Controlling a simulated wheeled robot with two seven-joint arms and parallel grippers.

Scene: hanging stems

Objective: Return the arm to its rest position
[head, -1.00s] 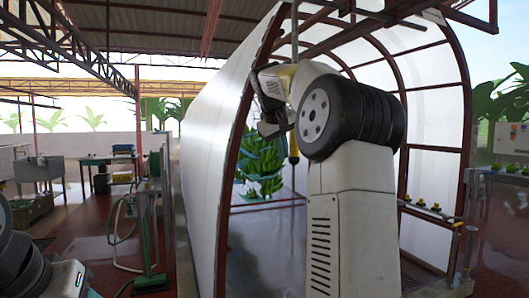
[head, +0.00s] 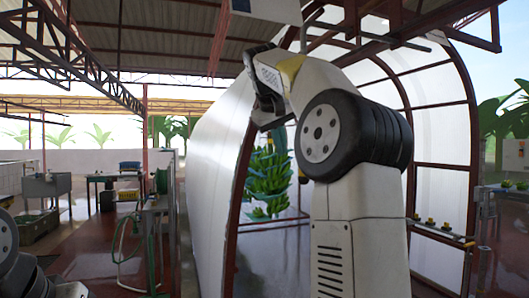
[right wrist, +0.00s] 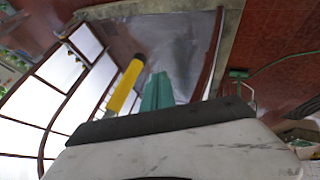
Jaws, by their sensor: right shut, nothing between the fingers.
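My right arm rises in the middle of the head view and bends over at the top. Its right gripper (head: 268,112) hangs at the end, dark, shut and empty, in front of the white tunnel's frame. A hanging green banana bunch (head: 268,172) shows behind and below it, apart in the picture, partly hidden by my arm. In the right wrist view a yellow rod with a dark end (right wrist: 126,87) and a green upright piece (right wrist: 157,92) show beyond my wrist's edge. My left arm shows only in part at the lower left; its gripper is out of view.
A white arched tunnel (head: 208,165) with brown ribs surrounds the bunch. Roof beams (head: 400,38) cross close above my right arm. A green hose stand (head: 155,225) stands left of the tunnel; a rail with small fittings (head: 440,232) runs at the right. Open red floor lies at the left.

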